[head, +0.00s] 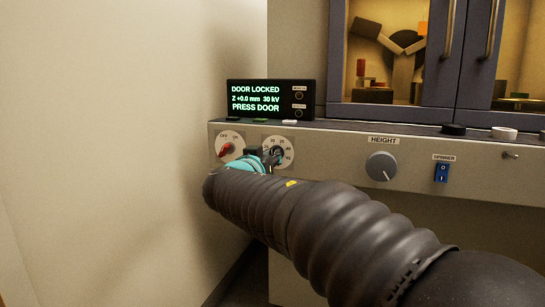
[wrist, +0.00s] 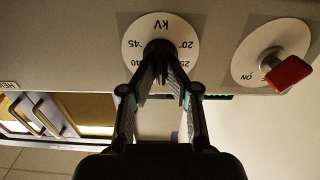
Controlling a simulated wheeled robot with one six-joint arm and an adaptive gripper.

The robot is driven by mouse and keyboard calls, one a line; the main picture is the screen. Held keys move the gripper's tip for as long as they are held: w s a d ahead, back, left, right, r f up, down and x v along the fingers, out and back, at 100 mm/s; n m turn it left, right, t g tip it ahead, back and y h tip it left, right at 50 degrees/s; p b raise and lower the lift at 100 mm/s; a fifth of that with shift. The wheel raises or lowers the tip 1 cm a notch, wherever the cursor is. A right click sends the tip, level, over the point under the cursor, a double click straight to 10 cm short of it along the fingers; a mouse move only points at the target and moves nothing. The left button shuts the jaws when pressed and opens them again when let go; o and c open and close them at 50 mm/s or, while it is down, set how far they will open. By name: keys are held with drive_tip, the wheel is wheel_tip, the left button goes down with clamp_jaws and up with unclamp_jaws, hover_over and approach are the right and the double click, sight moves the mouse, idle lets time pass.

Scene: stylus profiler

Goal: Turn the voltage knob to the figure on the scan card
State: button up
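The voltage knob (wrist: 158,47) is dark and sits on a white round dial marked kV, with 20, 25, 40 and 45 readable in the upside-down wrist view. My gripper (wrist: 160,75) has its two fingers drawn together on either side of the knob and looks shut on it. The fingers hide the knob's pointer. In the head view, my gripper (head: 272,158) covers part of the same dial (head: 287,143). The display (head: 270,99) reads "DOOR LOCKED", "Z +0.0 mm 30 kV" and "PRESS DOOR". I cannot make out a scan card.
A red-handled OFF/ON switch (head: 226,149) is close to the left of the dial; its red handle (wrist: 288,73) is near my fingers. The height knob (head: 381,166) and blue spinner switch (head: 442,172) are to the right. Glass cabinet doors (head: 445,55) stand above the panel.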

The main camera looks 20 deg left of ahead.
drive_tip(key=shift+n, duration=0.5)
drive_tip(key=n, duration=0.6)
drive_tip(key=shift+a+f+p, duration=0.1)
drive_tip(key=shift+p, duration=0.3)
drive_tip(key=shift+c, duration=0.3)
clamp_jaws()
